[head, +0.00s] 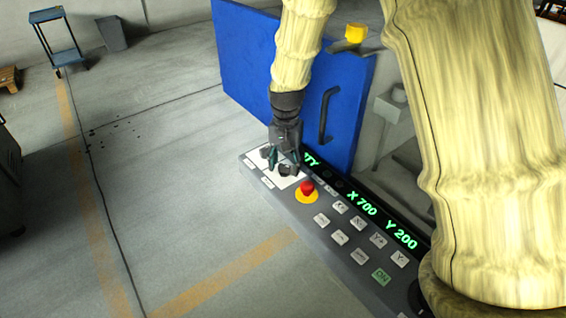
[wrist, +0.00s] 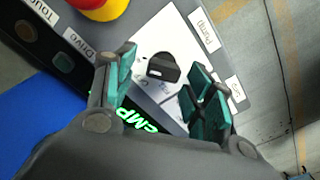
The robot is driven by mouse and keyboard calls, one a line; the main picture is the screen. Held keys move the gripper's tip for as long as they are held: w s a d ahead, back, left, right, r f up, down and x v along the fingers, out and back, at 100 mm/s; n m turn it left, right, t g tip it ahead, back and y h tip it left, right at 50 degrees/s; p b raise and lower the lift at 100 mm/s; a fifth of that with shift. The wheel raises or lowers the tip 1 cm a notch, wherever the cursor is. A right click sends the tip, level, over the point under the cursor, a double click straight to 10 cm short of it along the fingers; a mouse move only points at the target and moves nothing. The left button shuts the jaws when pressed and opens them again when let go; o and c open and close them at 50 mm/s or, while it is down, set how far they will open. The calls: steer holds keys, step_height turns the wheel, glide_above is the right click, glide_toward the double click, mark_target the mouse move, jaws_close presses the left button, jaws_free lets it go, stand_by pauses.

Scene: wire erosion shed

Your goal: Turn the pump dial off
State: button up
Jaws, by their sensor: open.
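The pump dial is a black knob (wrist: 163,67) on a white plate, beside a label reading Pump (wrist: 204,30). It appears to be the dark knob nearer the red button in the head view (head: 287,170). My gripper (head: 273,158) is above the white plate (head: 288,182), pointing down, with its teal fingers apart. In the wrist view my open gripper (wrist: 165,72) has the pump dial between or just beyond its fingertips; contact cannot be told. A second dark knob (head: 265,152) is on the plate, mostly hidden behind the right finger in the wrist view.
A red emergency button (head: 307,187) on a yellow base stands close to the plate. Several keys, a green ON key (head: 381,277) and a lit display (head: 362,203) line the panel. A blue door (head: 285,75) rises behind it. Open floor lies left.

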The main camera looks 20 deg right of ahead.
steer(key=shift+f, duration=0.1)
steer(key=shift+c, duration=0.4)
steer(key=shift+a, duration=0.1)
steer(key=c, duration=0.9)
steer(key=shift+a, duration=0.3)
steer(key=shift+c, duration=0.2)
steer(key=shift+d, duration=0.25)
steer(key=shift+r+n+p, duration=0.2)
steer(key=shift+n+p, duration=0.8)
steer(key=shift+p, duration=0.1)
steer(key=n+p, duration=0.2)
steer(key=shift+n, duration=0.3)
steer(key=n+p, duration=0.1)
steer(key=n, duration=0.2)
steer(key=n+p, duration=0.2)
steer(key=n, duration=0.1)
steer(key=shift+w+a+f, duration=0.1)
steer(key=shift+a+f, duration=0.05)
steer(key=shift+a, duration=0.05)
steer(key=shift+p, duration=0.3)
